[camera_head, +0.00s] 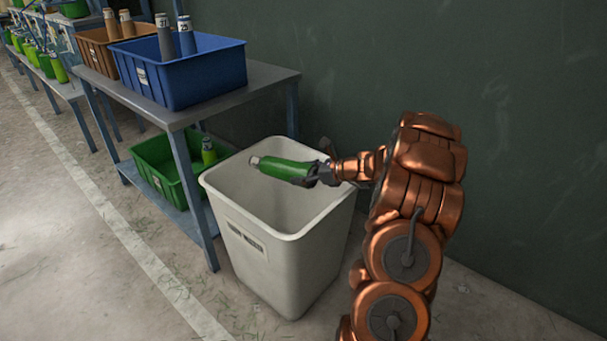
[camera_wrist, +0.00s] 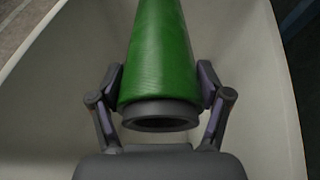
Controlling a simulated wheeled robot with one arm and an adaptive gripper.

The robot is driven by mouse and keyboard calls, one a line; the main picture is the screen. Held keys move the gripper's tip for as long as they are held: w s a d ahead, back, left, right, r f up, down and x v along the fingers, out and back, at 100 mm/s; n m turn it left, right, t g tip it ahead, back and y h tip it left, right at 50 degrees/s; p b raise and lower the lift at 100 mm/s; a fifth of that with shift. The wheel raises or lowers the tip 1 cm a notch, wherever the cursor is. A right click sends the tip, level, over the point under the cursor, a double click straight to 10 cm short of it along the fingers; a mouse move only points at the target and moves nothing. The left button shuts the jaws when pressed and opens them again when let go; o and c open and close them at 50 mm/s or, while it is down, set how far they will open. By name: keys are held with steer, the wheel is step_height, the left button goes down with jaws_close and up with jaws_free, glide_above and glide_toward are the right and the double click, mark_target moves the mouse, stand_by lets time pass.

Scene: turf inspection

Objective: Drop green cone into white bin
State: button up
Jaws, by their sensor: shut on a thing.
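The green cone (camera_head: 283,168) is held in my gripper (camera_head: 323,174) above the open mouth of the white bin (camera_head: 268,262). In the head view it lies nearly level, with its pale tip pointing left and its wide end at my gripper. In the wrist view the green cone (camera_wrist: 160,55) sits between the two fingers of my gripper (camera_wrist: 161,95), with its dark base ring nearest the camera. The wrist view shows the white bin's (camera_wrist: 45,100) inner wall and rim around it. The bin's floor is hidden in the head view.
A dark wall (camera_head: 530,150) is behind.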

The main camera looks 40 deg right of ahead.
steer(key=shift+f, duration=0.35)
steer(key=o, duration=1.5)
steer(key=shift+s+d, duration=0.1)
steer(key=shift+s, duration=0.05)
steer(key=v, duration=1.1)
steer(key=shift+s+r, duration=0.25)
steer(key=shift+s, duration=0.05)
